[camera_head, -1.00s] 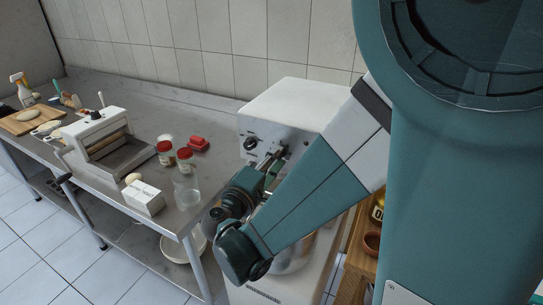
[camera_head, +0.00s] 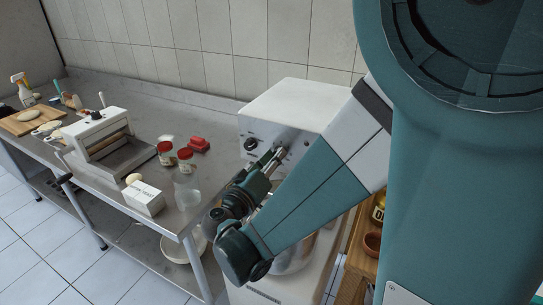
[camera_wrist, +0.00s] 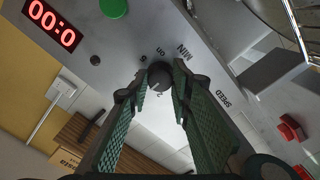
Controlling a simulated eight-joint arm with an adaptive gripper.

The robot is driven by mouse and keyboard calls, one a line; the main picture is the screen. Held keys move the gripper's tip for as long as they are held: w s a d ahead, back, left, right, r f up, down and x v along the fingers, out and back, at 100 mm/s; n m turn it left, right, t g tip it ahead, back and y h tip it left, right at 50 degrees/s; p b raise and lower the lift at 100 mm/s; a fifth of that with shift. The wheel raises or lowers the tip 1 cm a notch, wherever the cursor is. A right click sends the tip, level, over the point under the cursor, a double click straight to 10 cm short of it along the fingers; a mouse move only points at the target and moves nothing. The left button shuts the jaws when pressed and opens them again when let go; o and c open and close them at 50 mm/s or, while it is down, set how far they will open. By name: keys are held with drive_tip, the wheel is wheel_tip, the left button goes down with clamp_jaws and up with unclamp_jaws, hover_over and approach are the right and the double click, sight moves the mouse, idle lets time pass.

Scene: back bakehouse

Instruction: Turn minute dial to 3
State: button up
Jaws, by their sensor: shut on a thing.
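The minute dial (camera_wrist: 160,76) is a small dark round knob under the letters MIN on the white mixer's front panel in the wrist view. My gripper (camera_wrist: 161,79) is shut on it, with one green fingertip on each side. The fingers hide part of the dial's edge and scale; I cannot read its setting. In the head view my gripper (camera_head: 275,156) reaches the front of the mixer (camera_head: 291,102), and the minute dial is hidden there.
A green button (camera_wrist: 113,8) and the SPEED label flank the dial. A larger dark knob (camera_head: 251,144) is left of my gripper. The steel table (camera_head: 209,183) at left holds red-lidded jars (camera_head: 186,166), a white box (camera_head: 144,198) and a dough roller (camera_head: 103,140).

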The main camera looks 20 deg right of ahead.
drive_tip(key=o, duration=0.9)
drive_tip(key=shift+s+a, duration=0.1)
drive_tip(key=v, duration=1.1)
drive_tip(key=shift+s+a, duration=0.25)
drive_tip(key=shift+d, duration=0.1)
idle(0.5)
